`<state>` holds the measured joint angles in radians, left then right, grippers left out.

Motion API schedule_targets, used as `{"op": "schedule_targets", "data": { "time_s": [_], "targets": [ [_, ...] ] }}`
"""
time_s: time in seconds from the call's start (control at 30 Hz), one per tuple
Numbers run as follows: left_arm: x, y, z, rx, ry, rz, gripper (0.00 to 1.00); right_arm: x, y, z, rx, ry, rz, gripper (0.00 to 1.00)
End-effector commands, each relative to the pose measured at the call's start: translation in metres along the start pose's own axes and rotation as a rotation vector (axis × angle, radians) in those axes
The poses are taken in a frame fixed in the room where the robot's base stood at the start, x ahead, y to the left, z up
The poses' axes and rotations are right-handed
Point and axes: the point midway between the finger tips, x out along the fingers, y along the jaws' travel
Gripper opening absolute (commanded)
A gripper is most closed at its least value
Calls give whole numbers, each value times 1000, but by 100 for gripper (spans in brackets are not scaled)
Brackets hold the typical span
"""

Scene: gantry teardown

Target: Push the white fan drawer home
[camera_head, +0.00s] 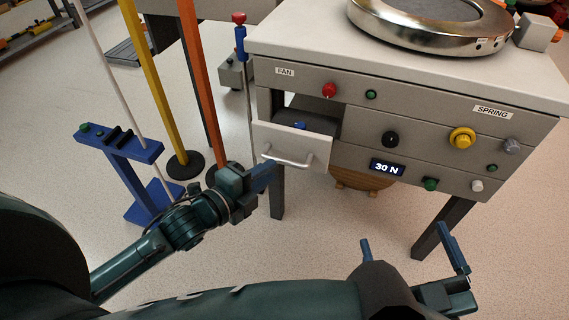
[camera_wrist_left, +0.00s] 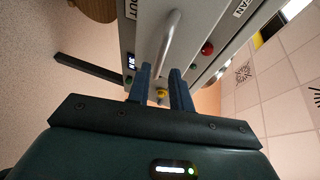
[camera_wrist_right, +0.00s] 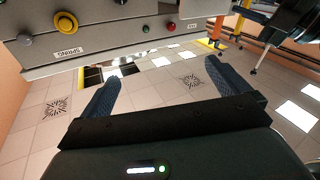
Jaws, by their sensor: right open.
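The white fan drawer (camera_head: 300,142) sticks out of the left side of the grey cabinet, below the FAN label, with dark space and a small blue part showing behind its front. Its bar handle (camera_head: 288,160) also shows in the left wrist view (camera_wrist_left: 168,42). My left gripper (camera_head: 268,176) is just below and in front of the handle. In the left wrist view its fingers (camera_wrist_left: 160,83) stand a little apart, with the near end of the handle around their tips; contact cannot be told. My right gripper (camera_head: 412,245) is open and empty, low in front of the cabinet's right side.
The cabinet (camera_head: 395,90) carries several coloured knobs, a 30 N display (camera_head: 387,168) and a metal ring (camera_head: 430,22) on top. A blue stand (camera_head: 125,155) and yellow (camera_head: 152,80) and orange (camera_head: 200,80) posts stand to the left. Floor is free in front.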

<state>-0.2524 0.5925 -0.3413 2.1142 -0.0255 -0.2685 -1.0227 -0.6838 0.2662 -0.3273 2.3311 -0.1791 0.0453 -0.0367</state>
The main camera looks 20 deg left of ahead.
Motion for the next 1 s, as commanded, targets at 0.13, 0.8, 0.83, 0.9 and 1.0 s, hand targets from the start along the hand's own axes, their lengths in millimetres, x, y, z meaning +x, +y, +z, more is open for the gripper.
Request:
{"op": "schedule_targets", "data": {
  "time_s": [0.13, 0.8, 0.83, 0.9, 1.0],
  "targets": [
    [28, 1, 0, 0, 0, -4, 22, 0, -4, 2, -10, 43, -9, 100],
    [62, 0, 0, -1, 1, 1, 19, 1, -5, -1, 8, 69, -12, 100],
    [62, 0, 0, -1, 1, 1, 17, 1, -5, -1, 8, 69, -12, 100],
    [62, 0, 0, -1, 1, 1, 11, 1, -5, -1, 8, 69, -12, 100],
    [62, 0, 0, -1, 1, 1, 3, 1, -5, -1, 8, 69, -12, 100]
  ]
}}
